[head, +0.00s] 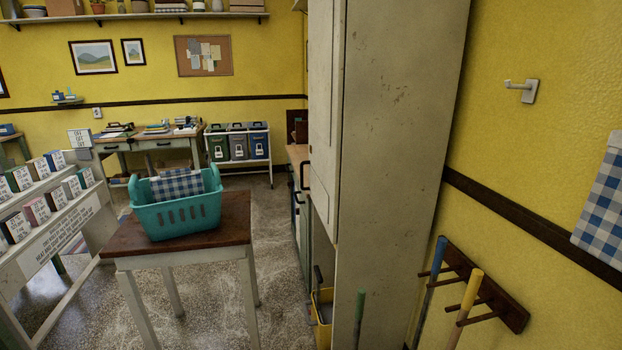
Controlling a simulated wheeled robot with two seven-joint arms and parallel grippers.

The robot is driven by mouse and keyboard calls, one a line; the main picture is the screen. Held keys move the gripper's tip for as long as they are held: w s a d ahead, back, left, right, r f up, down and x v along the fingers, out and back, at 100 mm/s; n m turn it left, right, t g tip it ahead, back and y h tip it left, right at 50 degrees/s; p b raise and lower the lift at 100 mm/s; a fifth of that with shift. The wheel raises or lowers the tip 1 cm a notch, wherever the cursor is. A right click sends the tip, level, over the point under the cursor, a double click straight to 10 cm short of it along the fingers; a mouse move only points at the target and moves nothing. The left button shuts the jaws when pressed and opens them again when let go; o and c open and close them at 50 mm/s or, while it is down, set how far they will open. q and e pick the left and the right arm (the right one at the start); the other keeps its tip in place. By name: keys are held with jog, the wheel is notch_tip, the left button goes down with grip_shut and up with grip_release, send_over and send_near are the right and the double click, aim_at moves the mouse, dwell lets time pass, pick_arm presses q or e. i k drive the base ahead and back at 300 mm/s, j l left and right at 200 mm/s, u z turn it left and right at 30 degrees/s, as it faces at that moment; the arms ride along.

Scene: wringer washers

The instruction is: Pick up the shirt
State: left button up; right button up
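No garment is clearly recognisable as a shirt. A folded blue-and-white checked cloth (178,186) lies in a teal laundry basket (185,216), showing above its front rim; I cannot tell whether it is the shirt. The basket stands on a small table with a brown top (222,232) and white legs, left of centre. Another blue-and-white checked cloth (602,205) hangs at the right edge, partly cut off by the frame. Neither of my grippers is in view.
A tall white cabinet (395,150) stands right of centre. A rack (495,300) with upright handles is on the right wall. A stepped stand of boxes (60,235) is at left. A desk (150,144) and bins (238,147) stand behind. Speckled floor (275,240) is open between table and cabinet.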

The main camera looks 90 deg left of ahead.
aim_at(170, 185)
jog(key=u, duration=2.95)
